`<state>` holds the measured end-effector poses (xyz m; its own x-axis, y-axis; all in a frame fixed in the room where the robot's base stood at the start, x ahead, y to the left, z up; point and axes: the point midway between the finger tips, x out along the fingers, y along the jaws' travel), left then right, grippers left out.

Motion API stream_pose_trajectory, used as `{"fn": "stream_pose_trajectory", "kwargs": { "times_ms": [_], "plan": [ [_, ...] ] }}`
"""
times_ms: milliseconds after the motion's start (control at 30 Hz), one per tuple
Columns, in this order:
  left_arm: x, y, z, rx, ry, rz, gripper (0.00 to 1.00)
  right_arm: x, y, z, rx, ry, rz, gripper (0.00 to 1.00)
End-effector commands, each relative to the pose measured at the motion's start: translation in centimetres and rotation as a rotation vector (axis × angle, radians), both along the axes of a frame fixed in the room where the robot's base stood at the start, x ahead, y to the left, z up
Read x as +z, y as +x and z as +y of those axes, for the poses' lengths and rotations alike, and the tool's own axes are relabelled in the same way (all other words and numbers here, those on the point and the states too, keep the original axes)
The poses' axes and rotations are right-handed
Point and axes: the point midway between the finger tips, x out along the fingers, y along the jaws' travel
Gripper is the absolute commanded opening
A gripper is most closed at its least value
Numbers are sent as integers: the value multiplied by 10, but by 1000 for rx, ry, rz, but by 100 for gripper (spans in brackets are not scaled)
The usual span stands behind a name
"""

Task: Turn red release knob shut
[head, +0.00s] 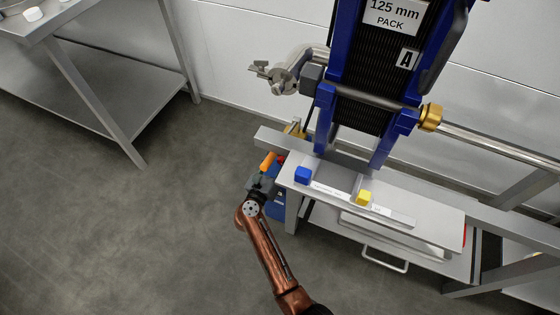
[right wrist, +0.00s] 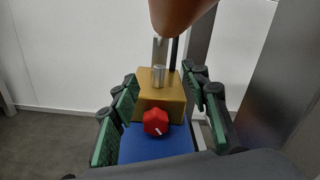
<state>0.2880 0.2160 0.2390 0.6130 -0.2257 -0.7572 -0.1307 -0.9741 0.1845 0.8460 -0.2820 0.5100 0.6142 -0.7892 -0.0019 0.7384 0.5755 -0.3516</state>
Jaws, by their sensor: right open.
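The red release knob (right wrist: 155,122) is on the front of a brass block (right wrist: 162,92) above a blue body (right wrist: 155,143). A white line on the knob slants down to the right. My right gripper (right wrist: 160,84) is open, with one green-padded finger on each side of the brass block and knob. I see gaps, and no clear contact. In the head view my right gripper (head: 263,182) is beside the blue body (head: 278,206), partly hiding the unit; a bit of red shows there. My left gripper is not in view.
An orange handle (head: 268,160) rises close to my gripper and hangs over the top of the wrist view (right wrist: 182,14). A steel bench (head: 440,212) with a blue block (head: 302,174) and yellow block (head: 364,197) stands right.

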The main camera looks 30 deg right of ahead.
Motion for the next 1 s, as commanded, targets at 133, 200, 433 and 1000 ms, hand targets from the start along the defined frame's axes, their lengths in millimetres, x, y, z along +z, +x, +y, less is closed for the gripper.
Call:
{"fn": "stream_pose_trajectory", "kwargs": {
  "times_ms": [133, 200, 433, 1000],
  "plan": [
    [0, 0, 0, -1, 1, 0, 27, 22, 0, 0, 0, 3, -3, 43],
    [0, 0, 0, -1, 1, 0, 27, 29, 0, 0, 0, 1, 0, 43],
    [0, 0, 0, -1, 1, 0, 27, 36, -1, 0, 0, -1, 1, 43],
    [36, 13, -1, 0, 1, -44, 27, 2, -25, 0, 179, -163, 44, 43]
  ]
}}
